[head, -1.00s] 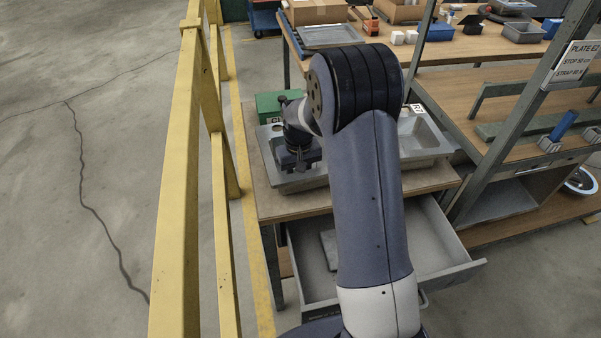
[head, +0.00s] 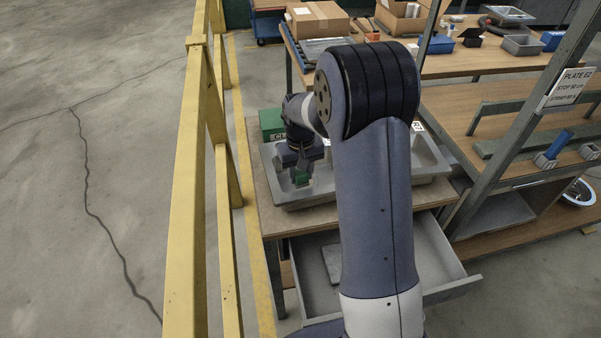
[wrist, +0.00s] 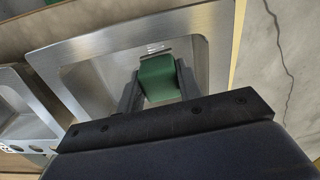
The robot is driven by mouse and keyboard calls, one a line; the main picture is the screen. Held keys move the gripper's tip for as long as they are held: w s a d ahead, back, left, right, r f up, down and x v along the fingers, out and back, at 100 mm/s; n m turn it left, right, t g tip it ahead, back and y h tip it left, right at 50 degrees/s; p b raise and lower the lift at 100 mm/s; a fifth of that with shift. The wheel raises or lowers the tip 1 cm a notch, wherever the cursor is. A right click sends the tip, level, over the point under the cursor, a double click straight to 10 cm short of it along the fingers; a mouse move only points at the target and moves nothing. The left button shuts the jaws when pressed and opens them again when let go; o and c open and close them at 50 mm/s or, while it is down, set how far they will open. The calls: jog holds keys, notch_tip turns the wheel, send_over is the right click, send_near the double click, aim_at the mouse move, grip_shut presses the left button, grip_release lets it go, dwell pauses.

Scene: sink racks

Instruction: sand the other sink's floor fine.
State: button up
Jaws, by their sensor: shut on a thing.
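My gripper (head: 301,176) is shut on a green block (wrist: 158,80), which sits between its two fingers in the wrist view. In the head view the gripper is low over the left steel sink (head: 300,199). That sink's rim and basin also show behind the block in the wrist view (wrist: 92,48). I cannot tell whether the block touches the sink floor. A second steel sink (head: 430,157) stands to the right on the same bench, partly hidden by my arm. Part of a second basin shows at the left edge of the wrist view (wrist: 14,100).
A green box (head: 272,122) stands behind the left sink. A yellow railing (head: 185,200) runs close along the left. An open drawer (head: 440,265) juts out below the bench, with a flat grey piece (head: 331,263) inside. A rack post (head: 520,110) stands at right.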

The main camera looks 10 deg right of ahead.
dwell(0.4)
notch_tip(320, 180, up, 14)
jog(key=a+f+p, duration=0.1)
jog(key=p, duration=0.7)
jog(key=f+b, duration=0.3)
jog(key=f, duration=0.1)
jog(key=shift+a+f+b, duration=0.2)
jog(key=shift+f+b, duration=0.1)
jog(key=shift+b, duration=0.1)
